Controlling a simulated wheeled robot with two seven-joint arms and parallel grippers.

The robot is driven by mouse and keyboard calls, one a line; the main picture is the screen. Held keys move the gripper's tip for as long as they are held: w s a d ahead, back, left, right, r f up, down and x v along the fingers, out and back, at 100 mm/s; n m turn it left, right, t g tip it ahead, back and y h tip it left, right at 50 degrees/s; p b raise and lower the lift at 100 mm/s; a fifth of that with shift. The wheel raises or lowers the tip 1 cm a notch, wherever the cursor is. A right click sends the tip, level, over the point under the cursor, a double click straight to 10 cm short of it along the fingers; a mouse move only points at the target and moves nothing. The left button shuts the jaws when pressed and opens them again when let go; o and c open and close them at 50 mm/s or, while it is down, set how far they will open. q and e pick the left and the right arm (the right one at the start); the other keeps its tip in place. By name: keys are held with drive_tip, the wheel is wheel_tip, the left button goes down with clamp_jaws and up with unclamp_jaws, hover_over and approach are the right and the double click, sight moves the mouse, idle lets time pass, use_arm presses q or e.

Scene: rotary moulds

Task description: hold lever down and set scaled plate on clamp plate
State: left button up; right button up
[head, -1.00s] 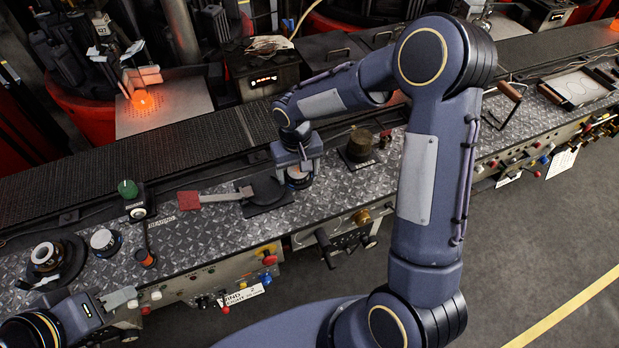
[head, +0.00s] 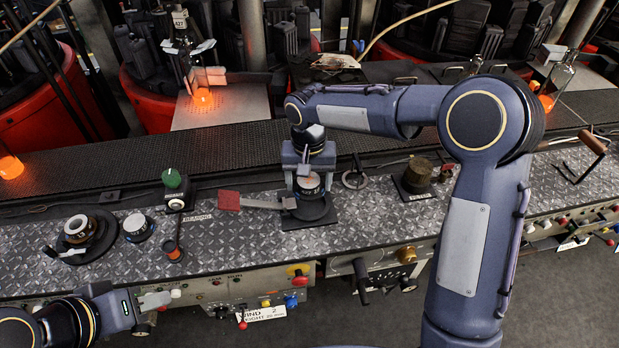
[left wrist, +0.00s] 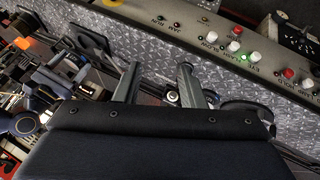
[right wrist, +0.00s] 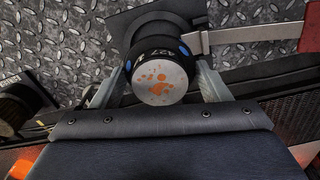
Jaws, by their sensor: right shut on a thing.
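My right gripper (head: 308,172) is shut on a round black-rimmed plate (head: 308,184). In the right wrist view this plate (right wrist: 162,78) shows a silver face with orange marks and the number 427. It is over the black clamp plate (head: 318,214); whether they touch, I cannot tell. A flat lever (head: 262,203) with a red end (head: 229,200) runs left from the clamp plate. My left gripper (head: 155,300) is low at the left, in front of the bench and away from the lever. In the left wrist view its fingers (left wrist: 157,84) are apart and empty.
Right of the clamp are a metal ring (head: 355,181) and a dark cylinder (head: 417,174). Knobs line the front panel.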

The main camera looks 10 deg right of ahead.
use_arm(q)
drive_tip(key=shift+f+b, duration=0.3)
drive_tip(key=shift+f, duration=0.2)
drive_tip(key=shift+c, duration=0.3)
drive_tip(key=shift+w+r, duration=0.2)
drive_tip(key=c, duration=0.5)
drive_tip(key=w+r, duration=0.1)
drive_tip(key=w, duration=0.1)
drive_tip(key=w+r+m+g, duration=0.1)
drive_tip(key=w, duration=0.1)
drive_tip(key=w+r+m+g, duration=0.1)
drive_tip(key=w, duration=0.1)
drive_tip(key=shift+w+a+r, duration=0.15)
drive_tip(key=shift+w+r, duration=0.05)
drive_tip(key=shift+w, duration=0.15)
clamp_jaws()
drive_tip(key=m+g+y, duration=0.4)
drive_tip(key=m, duration=0.2)
approach(229, 199)
drive_tip(key=shift+s, duration=0.15)
drive_tip(key=shift+a+f, duration=0.1)
drive_tip(key=shift+f, duration=2.85)
